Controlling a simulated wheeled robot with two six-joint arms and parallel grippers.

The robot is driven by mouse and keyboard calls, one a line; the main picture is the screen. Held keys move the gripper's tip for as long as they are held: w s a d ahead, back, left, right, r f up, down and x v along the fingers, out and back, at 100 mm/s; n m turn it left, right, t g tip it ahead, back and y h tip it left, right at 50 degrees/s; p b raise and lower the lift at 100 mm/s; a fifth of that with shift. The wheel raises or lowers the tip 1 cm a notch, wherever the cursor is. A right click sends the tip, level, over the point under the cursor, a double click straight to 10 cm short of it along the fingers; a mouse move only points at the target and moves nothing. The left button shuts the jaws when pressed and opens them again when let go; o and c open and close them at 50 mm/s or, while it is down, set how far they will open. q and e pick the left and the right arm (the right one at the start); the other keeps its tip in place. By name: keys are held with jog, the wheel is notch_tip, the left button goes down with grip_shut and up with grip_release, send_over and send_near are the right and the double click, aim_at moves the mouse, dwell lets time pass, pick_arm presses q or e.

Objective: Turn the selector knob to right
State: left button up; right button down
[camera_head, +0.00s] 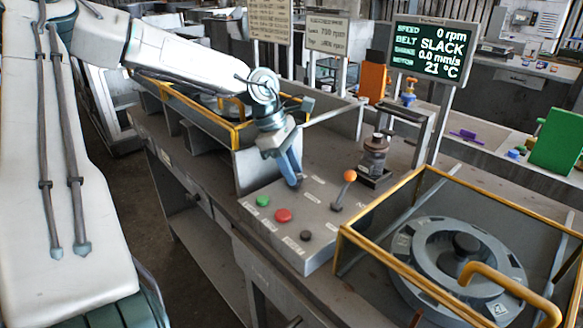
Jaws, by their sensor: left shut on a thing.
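The grey control panel (325,215) stands on the bench in the middle of the head view. My left gripper (296,178) reaches down to the panel's back left corner, its fingers pointing down. It is shut on what appears to be the selector knob, which the fingers hide almost fully, so I cannot read which way it points. On the panel are a green button (263,200), a red button (283,215), a small dark knob (306,236) and a lever with an orange ball (349,176). My right gripper is not in view.
A yellow-framed guard (400,262) surrounds the round blower housing (458,262) at front right. A display (433,50) reads 0 rpm, belt SLACK, 0.0 mm/s, 21 °C. A dark cylindrical part (374,155) stands behind the lever. Another yellow-edged frame (190,103) lies behind my left arm.

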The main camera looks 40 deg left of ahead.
pick_arm(q)
jog(key=o, duration=1)
jog(key=v, duration=1)
jog(key=shift+r, duration=0.4)
